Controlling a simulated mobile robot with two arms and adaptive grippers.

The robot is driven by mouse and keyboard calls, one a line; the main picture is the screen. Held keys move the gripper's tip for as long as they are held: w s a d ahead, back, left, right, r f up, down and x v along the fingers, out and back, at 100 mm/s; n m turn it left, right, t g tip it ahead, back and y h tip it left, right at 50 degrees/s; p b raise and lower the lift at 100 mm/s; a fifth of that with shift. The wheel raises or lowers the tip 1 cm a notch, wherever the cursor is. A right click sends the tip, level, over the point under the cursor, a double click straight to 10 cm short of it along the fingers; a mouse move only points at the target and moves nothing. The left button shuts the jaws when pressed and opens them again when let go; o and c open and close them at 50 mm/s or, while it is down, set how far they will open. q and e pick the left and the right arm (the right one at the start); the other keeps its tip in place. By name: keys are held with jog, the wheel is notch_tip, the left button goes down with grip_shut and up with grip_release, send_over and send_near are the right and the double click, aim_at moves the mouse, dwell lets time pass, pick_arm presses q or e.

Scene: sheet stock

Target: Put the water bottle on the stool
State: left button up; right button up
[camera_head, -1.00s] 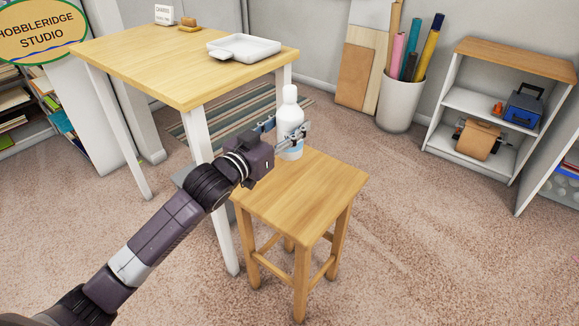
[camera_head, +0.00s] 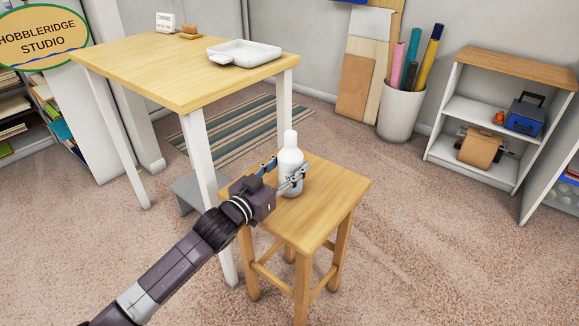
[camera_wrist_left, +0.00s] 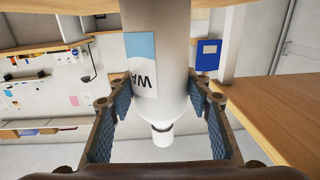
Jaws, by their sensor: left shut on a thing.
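The white water bottle (camera_head: 290,154), with a blue and white label, is upright over the rear left part of the wooden stool's seat (camera_head: 328,195). Its base looks at or just above the seat; I cannot tell if it touches. My left gripper (camera_head: 286,172) reaches in from the lower left and is shut on the bottle's body. In the left wrist view the bottle (camera_wrist_left: 175,60) stands between the two blue-padded fingers (camera_wrist_left: 160,105), its label partly visible. My right gripper is not in view.
A wooden-topped table (camera_head: 150,70) with a white tray (camera_head: 245,53) stands close behind and left of the stool. A grey step (camera_head: 190,190) sits by the table leg. A bin of rolls (camera_head: 400,110) and a shelf (camera_head: 500,110) are at the back right. The carpet right of the stool is clear.

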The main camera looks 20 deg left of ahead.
pick_arm(q)
jog(key=o, duration=1.5)
jog(key=shift+f, duration=0.1)
jog(key=shift+s, duration=0.3)
jog(key=p+v, duration=0.2)
jog(key=v, duration=0.9)
jog(key=shift+s+a, duration=0.1)
jog(key=shift+s, duration=0.15)
